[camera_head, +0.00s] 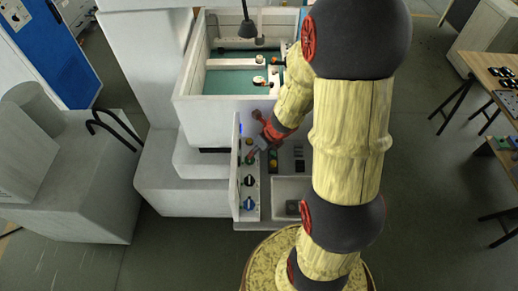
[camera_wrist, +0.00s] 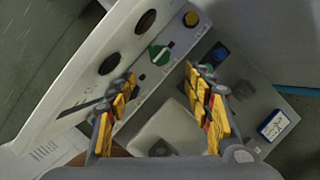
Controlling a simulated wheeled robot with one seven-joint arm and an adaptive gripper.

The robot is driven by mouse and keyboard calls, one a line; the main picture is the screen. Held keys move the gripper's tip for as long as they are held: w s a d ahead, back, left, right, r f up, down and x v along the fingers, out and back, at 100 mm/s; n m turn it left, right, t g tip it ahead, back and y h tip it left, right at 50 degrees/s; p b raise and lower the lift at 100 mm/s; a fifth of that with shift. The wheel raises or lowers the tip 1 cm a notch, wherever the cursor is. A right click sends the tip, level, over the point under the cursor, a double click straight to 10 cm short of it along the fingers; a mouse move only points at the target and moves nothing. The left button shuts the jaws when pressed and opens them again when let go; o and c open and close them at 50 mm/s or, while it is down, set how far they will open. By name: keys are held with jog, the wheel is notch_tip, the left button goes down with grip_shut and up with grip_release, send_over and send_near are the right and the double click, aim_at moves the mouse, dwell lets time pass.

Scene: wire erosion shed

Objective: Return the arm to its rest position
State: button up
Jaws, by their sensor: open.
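My arm (camera_head: 348,110) reaches forward from my base to the machine's control panel. My gripper (camera_head: 254,136) is beside the upright face of the control panel (camera_head: 241,200), at its upper part. In the wrist view the two yellow-padded fingers of my gripper (camera_wrist: 160,80) are spread apart with nothing between them. A green knob with a white pointer (camera_wrist: 160,54) is on the panel just beyond the fingertips. I cannot tell whether a finger touches the panel.
The wrist view shows a yellow button (camera_wrist: 191,18), a blue button (camera_wrist: 219,54) and a blue-and-white box (camera_wrist: 273,125). The white-walled machine tank (camera_head: 222,112) stands behind my gripper. A grey cabinet (camera_head: 75,190) is at left, a wooden table (camera_head: 490,70) at right.

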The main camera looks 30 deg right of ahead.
jog(key=shift+r, duration=0.1)
dwell(0.5)
jog(key=s+a+r+n+y, duration=0.2)
jog(key=a+r+n, duration=1.1)
jog(key=r+n, duration=0.4)
jog(key=s+a+r+n+t+h, duration=0.1)
jog(key=s+r+n+h, duration=0.2)
jog(key=s+r+n, duration=1.05)
notch_tip(320, 180, down, 22)
jog(key=n+b, duration=0.3)
jog(key=b, duration=1.6)
jog(key=shift+s+f+b, duration=0.25)
jog(key=shift+s+b, duration=0.05)
jog(key=shift+a+n, duration=0.1)
jog(key=shift+n, duration=0.15)
